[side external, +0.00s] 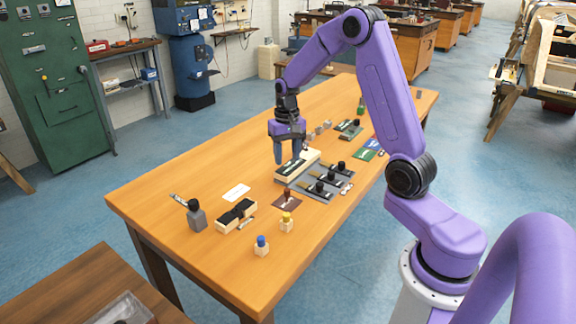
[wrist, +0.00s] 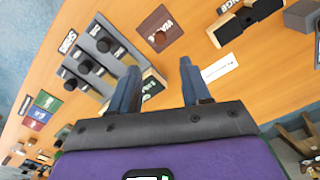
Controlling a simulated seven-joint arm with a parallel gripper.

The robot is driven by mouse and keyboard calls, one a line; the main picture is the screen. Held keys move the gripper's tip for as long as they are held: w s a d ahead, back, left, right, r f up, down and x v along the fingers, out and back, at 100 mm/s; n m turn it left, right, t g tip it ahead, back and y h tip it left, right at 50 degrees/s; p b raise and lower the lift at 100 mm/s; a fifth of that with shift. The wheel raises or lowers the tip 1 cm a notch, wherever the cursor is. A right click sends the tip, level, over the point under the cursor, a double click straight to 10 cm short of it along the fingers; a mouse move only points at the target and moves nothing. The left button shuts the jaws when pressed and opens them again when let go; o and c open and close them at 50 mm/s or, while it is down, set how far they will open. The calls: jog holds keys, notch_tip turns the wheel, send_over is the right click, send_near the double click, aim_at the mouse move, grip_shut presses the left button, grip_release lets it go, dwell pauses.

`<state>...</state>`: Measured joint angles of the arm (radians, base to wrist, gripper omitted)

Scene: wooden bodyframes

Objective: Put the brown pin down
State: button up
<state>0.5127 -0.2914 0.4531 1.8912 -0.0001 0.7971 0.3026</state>
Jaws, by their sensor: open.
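The brown pin (side external: 287,193) stands upright on a small brown mat (side external: 280,204) near the middle of the table. In the wrist view the pin (wrist: 159,38) shows as a small round top on the labelled mat (wrist: 173,31). My gripper (side external: 293,157) is open and empty, behind the pin and apart from it, above a pale wooden block with a dark top (side external: 297,166). In the wrist view my gripper's (wrist: 158,82) two fingers are spread, with part of the pale block (wrist: 152,82) showing beside the left finger.
A grey rack with several black knobs (side external: 325,186) stands right of the pin. Yellow (side external: 286,222) and blue (side external: 261,245) pieces on pale blocks stand in front. A pale block with black parts (side external: 236,216) and a grey block (side external: 196,217) lie left. A white card (side external: 236,192) lies flat.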

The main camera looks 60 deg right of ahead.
jog(key=s+a+r+n, duration=0.3)
jog(key=s+a+n, duration=0.25)
jog(key=a, duration=0.35)
jog(key=s+a+r+n, duration=0.3)
jog(key=s+a+n, duration=0.1)
jog(key=s+a, duration=0.35)
jog(key=s+a+n, duration=0.3)
jog(key=s+n, duration=0.6)
jog(key=s, duration=0.8)
jog(key=shift+s+a+r, duration=0.15)
jog(key=shift+s+r, duration=0.2)
jog(key=shift+r, duration=0.1)
